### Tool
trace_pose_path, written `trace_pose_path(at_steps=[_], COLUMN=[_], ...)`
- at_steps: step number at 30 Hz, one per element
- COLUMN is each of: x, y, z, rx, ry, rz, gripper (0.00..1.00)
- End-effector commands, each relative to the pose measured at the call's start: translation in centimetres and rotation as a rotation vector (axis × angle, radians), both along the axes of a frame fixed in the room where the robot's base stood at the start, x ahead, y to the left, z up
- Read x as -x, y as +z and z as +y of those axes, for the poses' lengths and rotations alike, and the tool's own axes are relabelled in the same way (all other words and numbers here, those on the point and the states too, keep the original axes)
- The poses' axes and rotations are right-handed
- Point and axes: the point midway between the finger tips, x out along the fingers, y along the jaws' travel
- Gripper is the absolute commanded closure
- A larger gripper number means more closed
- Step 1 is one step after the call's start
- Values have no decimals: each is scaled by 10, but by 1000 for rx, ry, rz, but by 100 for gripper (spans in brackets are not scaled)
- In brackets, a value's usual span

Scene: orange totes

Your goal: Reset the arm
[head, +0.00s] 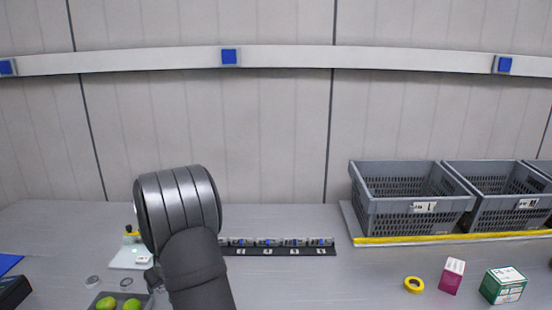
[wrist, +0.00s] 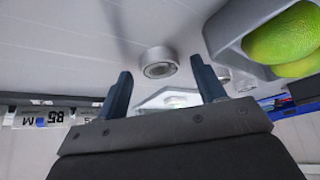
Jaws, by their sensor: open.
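My gripper (wrist: 164,88) shows in the wrist view with its two dark fingers spread apart and nothing between them. Beyond the fingertips a round grey metal ring (wrist: 158,63) lies on the grey table. In the head view my dark arm rises at the left of centre and hides part of the table. My gripper itself cannot be made out in the head view.
Grey crates (head: 412,222) stand at the right behind a yellow strip. A yellow tape roll (head: 413,285), a magenta box (head: 451,276) and a green box (head: 503,286) sit in front. Green fruits (head: 131,304) lie in a grey tray at lower left.

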Motion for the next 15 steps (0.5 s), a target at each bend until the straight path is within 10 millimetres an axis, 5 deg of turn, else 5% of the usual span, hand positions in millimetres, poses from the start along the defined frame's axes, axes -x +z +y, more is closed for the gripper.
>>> trace_pose_path(at_steps=[15], x=[-1], y=[-3], z=[1], rx=[0], ry=[0], rz=[0], gripper=[37])
